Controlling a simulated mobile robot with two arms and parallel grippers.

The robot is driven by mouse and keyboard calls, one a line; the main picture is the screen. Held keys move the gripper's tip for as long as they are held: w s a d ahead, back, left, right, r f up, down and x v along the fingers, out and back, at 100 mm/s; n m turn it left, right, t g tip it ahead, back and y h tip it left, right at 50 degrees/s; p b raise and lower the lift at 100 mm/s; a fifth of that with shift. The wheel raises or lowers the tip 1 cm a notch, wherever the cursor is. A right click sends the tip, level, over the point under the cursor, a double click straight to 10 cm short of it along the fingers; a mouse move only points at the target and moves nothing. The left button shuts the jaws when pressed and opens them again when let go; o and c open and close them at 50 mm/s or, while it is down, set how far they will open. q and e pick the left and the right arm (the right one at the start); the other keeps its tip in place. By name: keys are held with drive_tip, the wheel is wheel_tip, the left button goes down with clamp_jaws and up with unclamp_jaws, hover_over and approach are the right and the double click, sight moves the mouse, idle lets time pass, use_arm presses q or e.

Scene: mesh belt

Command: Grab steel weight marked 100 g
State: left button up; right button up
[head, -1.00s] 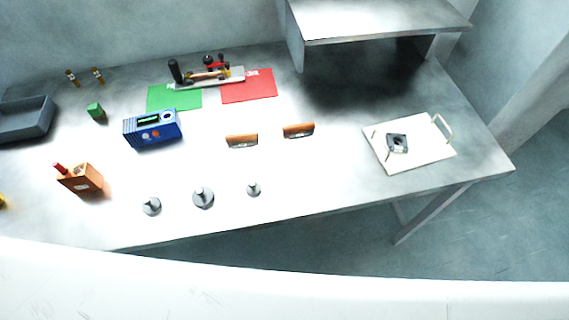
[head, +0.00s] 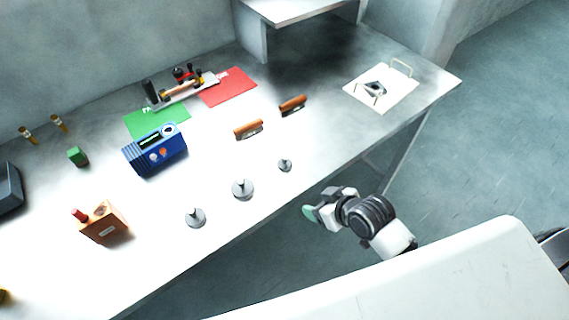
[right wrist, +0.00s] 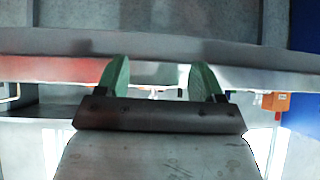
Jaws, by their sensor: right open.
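Three grey steel weights with knobs stand in a row near the table's front edge in the head view: a left one (head: 195,218), a larger middle one (head: 243,189) and a smaller right one (head: 285,165). Their gram marks are too small to read, so I cannot tell which is 100 g. My right gripper (head: 314,211) is in front of the table edge, below and right of the smallest weight, apart from all three. In the right wrist view its green fingers (right wrist: 159,82) are spread, with nothing held between them. My left gripper is not in view.
The table edge (head: 235,232) runs between my right gripper and the weights. Behind the weights are a blue device (head: 155,150) and two brown-handled items (head: 248,129) (head: 293,105). An orange box (head: 104,223) stands left. A white tray (head: 381,88) lies at the right.

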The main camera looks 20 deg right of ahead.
sight(287, 159)
drive_tip(key=w+a+r+t+y, duration=0.1)
drive_tip(key=w+r, duration=0.1)
drive_tip(key=w+a+r+n+y, duration=0.1)
drive_tip(key=w+r, duration=0.1)
drive_tip(key=w, duration=0.1)
drive_tip(key=w+a+r+t, duration=0.1)
drive_tip(key=w+r, duration=0.1)
drive_tip(key=w, duration=0.1)
drive_tip(key=shift+r+n+t+y, duration=0.2)
drive_tip(key=shift+n+t+y, duration=0.1)
drive_tip(key=shift+y, duration=0.1)
drive_tip(key=shift+d+p+x, duration=0.2)
drive_tip(key=shift+p+x, duration=0.4)
drive_tip(key=shift+x, duration=2.45)
drive_tip(key=shift+w, duration=0.1)
drive_tip(key=c, duration=0.9)
drive_tip(key=shift+c, duration=0.8)
drive_tip(key=shift+r, duration=0.15)
